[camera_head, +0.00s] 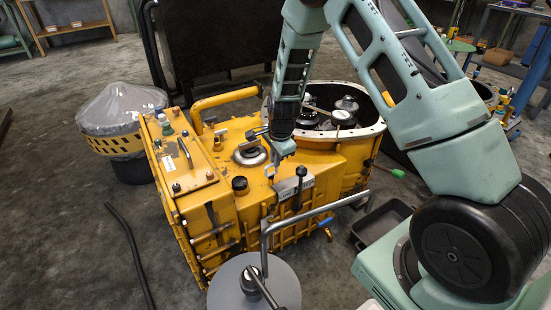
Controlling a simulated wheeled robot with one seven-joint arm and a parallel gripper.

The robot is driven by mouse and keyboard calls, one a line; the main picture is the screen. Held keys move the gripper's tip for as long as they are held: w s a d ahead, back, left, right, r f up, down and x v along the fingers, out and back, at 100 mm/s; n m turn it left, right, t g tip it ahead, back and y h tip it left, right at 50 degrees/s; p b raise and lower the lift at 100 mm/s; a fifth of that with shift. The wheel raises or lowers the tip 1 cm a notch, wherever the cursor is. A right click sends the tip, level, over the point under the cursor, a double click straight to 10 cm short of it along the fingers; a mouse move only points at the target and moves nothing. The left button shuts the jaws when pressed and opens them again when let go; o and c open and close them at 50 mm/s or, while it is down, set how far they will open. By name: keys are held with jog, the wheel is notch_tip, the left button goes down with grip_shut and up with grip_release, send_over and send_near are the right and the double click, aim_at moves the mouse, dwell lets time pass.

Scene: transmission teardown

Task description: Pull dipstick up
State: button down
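The yellow transmission housing (328,158) stands on the floor in the middle of the view. A short upright rod with a black knob (300,172) rises from a grey metal block on its top near the front edge. I cannot tell whether this rod is the dipstick. My gripper (272,168) points down over the housing top, just left of and behind the rod. The fingers are small and partly blend with the yellow parts. I cannot tell whether they are open, or touch or hold anything.
A bent grey pipe (318,211) and a round grey disc (272,285) are in front of the housing. A black cap (239,184) is left of my gripper. A wrapped yellow part (122,118) stands at left. A black hose (130,255) lies on the floor.

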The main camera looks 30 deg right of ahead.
jog(key=shift+r, duration=0.1)
notch_tip(320, 180, up, 11)
jog(key=p, duration=1)
jog(key=c, duration=1.5)
grip_release()
jog(key=s+r+p, duration=0.3)
jog(key=r+p, duration=0.1)
jog(key=r, duration=1.3)
jog(key=shift+s, duration=0.2)
jog(key=shift+a, duration=0.15)
